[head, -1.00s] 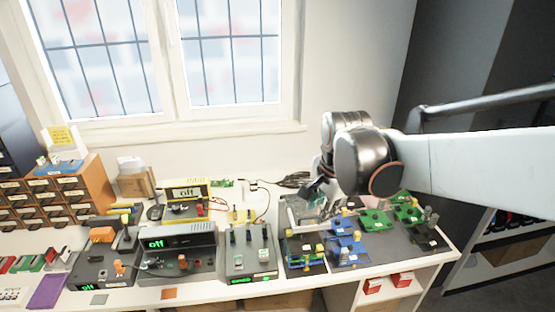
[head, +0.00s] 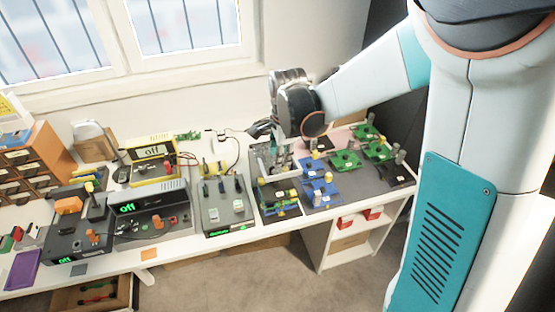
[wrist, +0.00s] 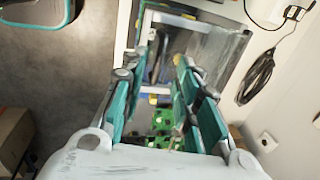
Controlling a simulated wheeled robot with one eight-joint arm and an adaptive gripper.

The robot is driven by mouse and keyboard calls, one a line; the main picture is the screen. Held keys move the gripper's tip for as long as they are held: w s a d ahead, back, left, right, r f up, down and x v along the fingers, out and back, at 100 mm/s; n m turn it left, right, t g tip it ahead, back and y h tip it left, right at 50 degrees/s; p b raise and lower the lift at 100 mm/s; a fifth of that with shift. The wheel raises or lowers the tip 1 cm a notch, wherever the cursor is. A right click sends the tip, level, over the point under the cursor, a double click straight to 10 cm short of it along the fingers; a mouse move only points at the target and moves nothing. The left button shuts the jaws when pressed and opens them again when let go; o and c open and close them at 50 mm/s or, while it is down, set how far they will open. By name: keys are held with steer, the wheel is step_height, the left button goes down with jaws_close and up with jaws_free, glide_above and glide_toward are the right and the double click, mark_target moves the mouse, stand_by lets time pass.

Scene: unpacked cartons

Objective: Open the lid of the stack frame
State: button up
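The stack frame (head: 280,208) stands on the dark mat, right of the grey switch box. It has a dark base holding a board with green and yellow parts. A greyish, see-through panel (head: 265,158), which looks like its lid, stands raised at the back of the frame. In the wrist view this panel (wrist: 212,58) lies just beyond the right finger. My gripper (wrist: 165,62) is open, with its teal fingers apart on either side of a grey bar. I cannot tell whether a finger touches the panel.
Blue parts (head: 320,190) and green boards (head: 345,160) lie on the mat right of the frame. Left of it stand the grey switch box (head: 226,208) and a yellow meter (head: 152,165) reading "off". A cable (wrist: 257,78) hangs by the wall. Open floor lies in front.

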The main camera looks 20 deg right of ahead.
steer(key=shift+w+f+b, duration=0.2)
steer(key=shift+f, duration=0.8)
steer(key=shift+w+f+b, duration=0.15)
steer(key=shift+f, duration=0.8)
steer(key=shift+c, duration=0.3)
jaws_close()
